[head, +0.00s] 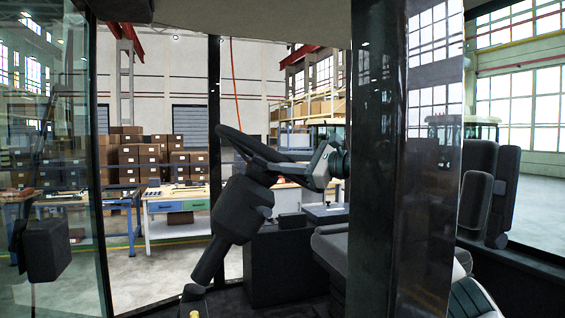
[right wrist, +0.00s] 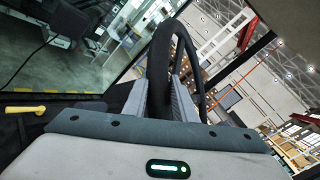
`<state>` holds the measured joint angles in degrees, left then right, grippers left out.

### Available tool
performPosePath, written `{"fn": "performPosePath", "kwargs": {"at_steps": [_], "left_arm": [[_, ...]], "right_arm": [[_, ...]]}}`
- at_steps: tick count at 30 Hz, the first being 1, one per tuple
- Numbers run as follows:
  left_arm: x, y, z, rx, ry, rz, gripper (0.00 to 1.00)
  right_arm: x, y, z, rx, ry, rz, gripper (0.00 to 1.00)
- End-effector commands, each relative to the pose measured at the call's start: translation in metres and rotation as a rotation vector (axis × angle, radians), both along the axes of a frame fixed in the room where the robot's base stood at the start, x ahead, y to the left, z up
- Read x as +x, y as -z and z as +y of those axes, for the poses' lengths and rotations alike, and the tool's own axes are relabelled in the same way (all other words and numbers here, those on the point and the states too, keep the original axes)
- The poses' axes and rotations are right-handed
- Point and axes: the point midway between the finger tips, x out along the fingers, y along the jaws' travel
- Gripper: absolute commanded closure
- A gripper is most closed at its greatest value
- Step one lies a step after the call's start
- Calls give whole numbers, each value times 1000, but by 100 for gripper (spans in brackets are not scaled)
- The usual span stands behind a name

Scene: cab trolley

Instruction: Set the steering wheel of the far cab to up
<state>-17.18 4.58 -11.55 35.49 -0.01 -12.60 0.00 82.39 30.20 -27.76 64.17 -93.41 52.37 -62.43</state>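The steering wheel (head: 250,148) of the cab is black and seen nearly edge-on in the head view, tilted down to the right. It sits on a thick dark column (head: 236,212) that leans up from the cab floor. My right gripper (head: 312,168) reaches in from behind the dark pillar to the wheel's right side. In the right wrist view the black wheel rim (right wrist: 160,72) runs between the two grey fingers (right wrist: 162,98), which lie close against both sides of it; the gripper looks shut on the rim. My left gripper is in neither view.
A dark pillar (head: 376,150) stands in front of my right arm. A seat (head: 330,245) lies right of the column. A yellow handle (right wrist: 25,109) shows in the right wrist view. Glass (head: 55,170) bounds the left side. A workbench (head: 170,205) and stacked boxes stand outside.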

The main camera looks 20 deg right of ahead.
Motion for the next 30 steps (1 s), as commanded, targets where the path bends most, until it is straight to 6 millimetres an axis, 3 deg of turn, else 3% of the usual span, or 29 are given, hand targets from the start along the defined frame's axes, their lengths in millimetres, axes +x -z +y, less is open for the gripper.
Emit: {"fn": "performPosePath", "kwargs": {"at_steps": [7, 11, 24, 30], "left_arm": [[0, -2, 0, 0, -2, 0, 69], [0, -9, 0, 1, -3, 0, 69], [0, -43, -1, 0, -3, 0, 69], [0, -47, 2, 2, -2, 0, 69]], "right_arm": [[0, -2, 3, -7, -2, 1, 100], [-1, -13, 20, -40, -6, -3, 100], [-7, -60, 142, -294, -12, -21, 100], [-8, -62, 170, -361, -8, -21, 100]]}}
